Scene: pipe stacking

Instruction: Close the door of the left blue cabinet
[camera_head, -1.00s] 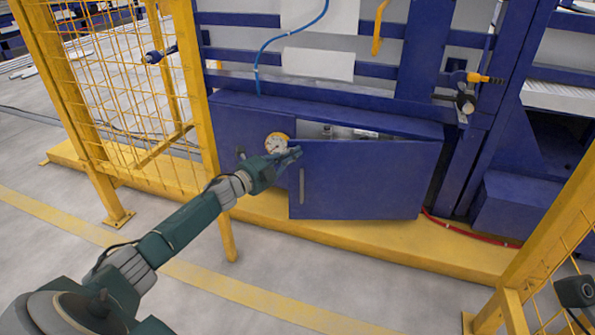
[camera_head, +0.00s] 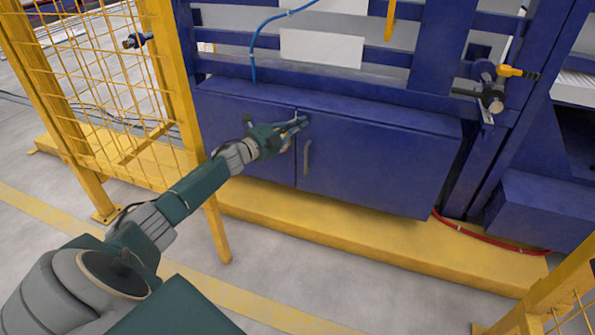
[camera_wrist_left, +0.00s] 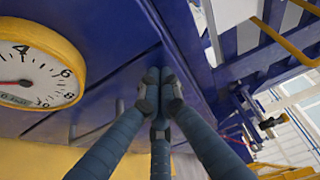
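The blue cabinet (camera_head: 245,103) stands low on the yellow plinth. Its right-hand door (camera_head: 385,165), with a grey vertical handle (camera_head: 308,158), lies flush or nearly flush with the front; no opening shows along its top edge. My left gripper (camera_head: 302,123) is at the door's upper left corner, by the seam between the doors. In the left wrist view the fingertips (camera_wrist_left: 159,92) are together, with nothing seen between them, against or just in front of the blue surface. Exact contact cannot be told. My right gripper is out of view.
A yellow-rimmed gauge (camera_wrist_left: 38,68) is close beside the left gripper. A yellow mesh fence (camera_head: 105,90) stands left of the cabinet and another (camera_head: 565,300) at lower right. A red hose (camera_head: 490,237) lies right of the cabinet. The floor in front is clear.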

